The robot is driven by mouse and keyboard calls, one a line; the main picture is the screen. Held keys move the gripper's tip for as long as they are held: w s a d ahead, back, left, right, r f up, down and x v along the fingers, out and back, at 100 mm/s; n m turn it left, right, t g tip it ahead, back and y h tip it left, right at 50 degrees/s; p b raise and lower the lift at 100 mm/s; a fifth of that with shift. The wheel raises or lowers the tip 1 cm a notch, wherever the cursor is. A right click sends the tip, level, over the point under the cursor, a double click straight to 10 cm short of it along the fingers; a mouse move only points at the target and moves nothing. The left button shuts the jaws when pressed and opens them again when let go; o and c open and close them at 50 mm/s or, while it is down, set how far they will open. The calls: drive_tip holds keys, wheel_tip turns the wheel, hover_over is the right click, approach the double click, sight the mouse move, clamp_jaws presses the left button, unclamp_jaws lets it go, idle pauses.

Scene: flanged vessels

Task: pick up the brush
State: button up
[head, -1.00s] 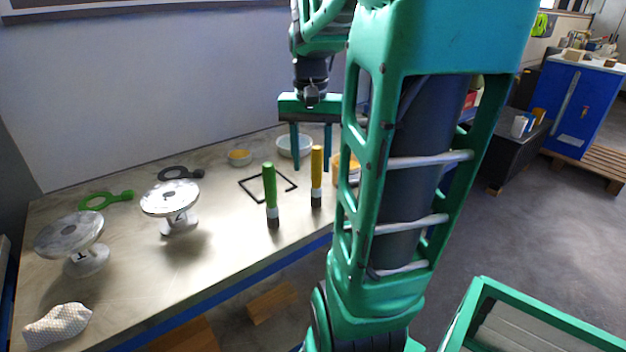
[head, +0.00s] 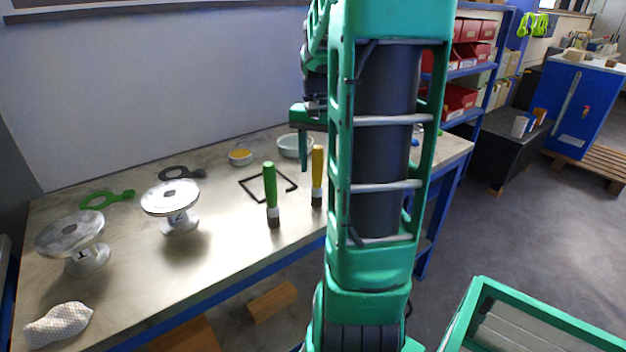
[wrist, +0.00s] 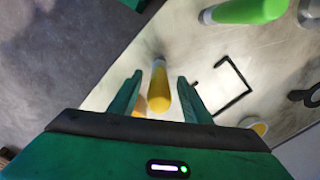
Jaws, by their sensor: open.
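Two upright brushes stand on the table, one with a yellow handle (head: 317,176) and one with a green handle (head: 270,190). Both have a pale band and a dark lower end. My gripper (wrist: 158,79) is open; in the wrist view the yellow brush (wrist: 159,92) shows between its two fingers, with no visible grip on it. The green brush (wrist: 244,10) lies outside the fingers, at the top of that view. In the head view one finger shows above and behind the yellow brush; my arm hides the other.
Two grey flanged vessels (head: 170,198) (head: 70,232) stand on the table (head: 215,240) at left.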

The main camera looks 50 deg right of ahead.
sight(317, 173)
wheel_tip(317, 173, down, 4)
drive_tip(key=shift+w+f, duration=0.1)
clamp_jaws()
idle(0.4)
drive_tip(key=shift+r, duration=0.55)
drive_tip(key=r, duration=0.2)
drive_tip(key=a+r, duration=0.1)
drive_tip(key=shift+r, duration=0.4)
drive_tip(key=s+a+r, duration=0.2)
drive_tip(key=a+r, duration=0.4)
drive_tip(key=a, duration=0.4)
drive_tip(key=shift+s+a, duration=0.15)
drive_tip(key=shift+s, duration=0.15)
